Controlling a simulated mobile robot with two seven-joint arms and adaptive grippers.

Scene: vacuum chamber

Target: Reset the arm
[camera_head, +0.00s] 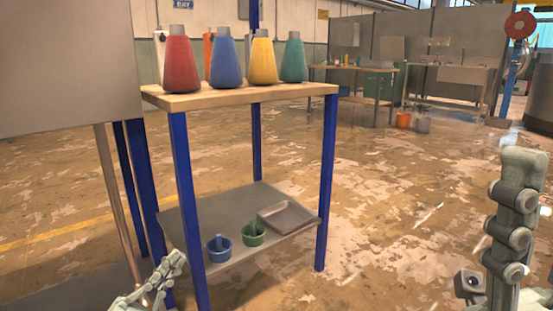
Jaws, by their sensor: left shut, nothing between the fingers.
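My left gripper (175,260) shows at the lower left, in front of the blue-legged table. Its grey-green fingers are together and hold nothing. My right gripper (522,165) stands upright at the right edge, seen from the side over bare floor. Its fingers overlap in this view, so I cannot tell whether it is open. Nothing visible touches its tip.
The table (310,90) bears red (180,65), blue (225,62), yellow (262,62) and green (293,62) cone-shaped flasks. Its lower shelf holds a blue mortar (219,254), a green mortar (253,238) and a metal tray (288,217). A grey panel (70,65) stands left. Floor between table and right gripper is clear.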

